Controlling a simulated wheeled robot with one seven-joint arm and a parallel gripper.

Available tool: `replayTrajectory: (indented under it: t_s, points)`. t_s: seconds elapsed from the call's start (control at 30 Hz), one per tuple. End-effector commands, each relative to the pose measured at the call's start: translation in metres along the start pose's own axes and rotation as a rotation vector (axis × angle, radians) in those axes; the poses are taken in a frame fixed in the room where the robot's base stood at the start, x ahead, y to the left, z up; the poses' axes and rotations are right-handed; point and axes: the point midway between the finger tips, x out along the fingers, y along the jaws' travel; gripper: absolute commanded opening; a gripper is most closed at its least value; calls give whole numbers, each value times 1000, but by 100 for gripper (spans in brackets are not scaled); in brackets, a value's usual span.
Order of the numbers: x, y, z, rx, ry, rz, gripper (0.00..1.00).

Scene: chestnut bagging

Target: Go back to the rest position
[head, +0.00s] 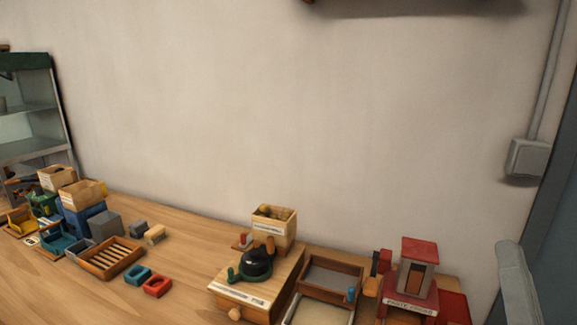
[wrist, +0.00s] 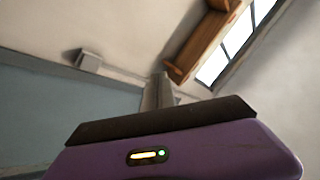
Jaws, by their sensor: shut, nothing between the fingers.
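My gripper (wrist: 165,119) shows at the bottom of the wrist view as a purple body with a dark strip along its top edge. It is shut with nothing held. It points at the upper room, with no table item near it in that view.
The wooden table (head: 190,240) runs along the wall with a slatted tray (head: 112,258), teal and red rings (head: 158,286), a labelled box with a black pan (head: 256,262), wooden trays (head: 331,276) and a red-roofed stand (head: 418,280). A wall box (head: 528,158) is at right.

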Motion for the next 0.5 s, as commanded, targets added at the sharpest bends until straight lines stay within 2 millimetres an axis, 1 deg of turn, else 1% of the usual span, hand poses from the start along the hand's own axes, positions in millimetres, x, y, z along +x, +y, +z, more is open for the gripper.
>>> replayTrajectory:
  t_s: [0.03,0.17,0.2,0.37,0.4,0.47,0.5]
  points:
    - [-19,8,10,-33,-16,42,0]
    - [-66,24,26,-144,-64,121,0]
    - [-80,28,31,-179,-84,141,0]
    - [-144,39,49,-316,-197,194,0]
    - [-160,41,53,-347,-230,200,0]
    - [-184,43,58,-394,-285,204,0]
    - [-201,44,60,-420,-324,205,0]
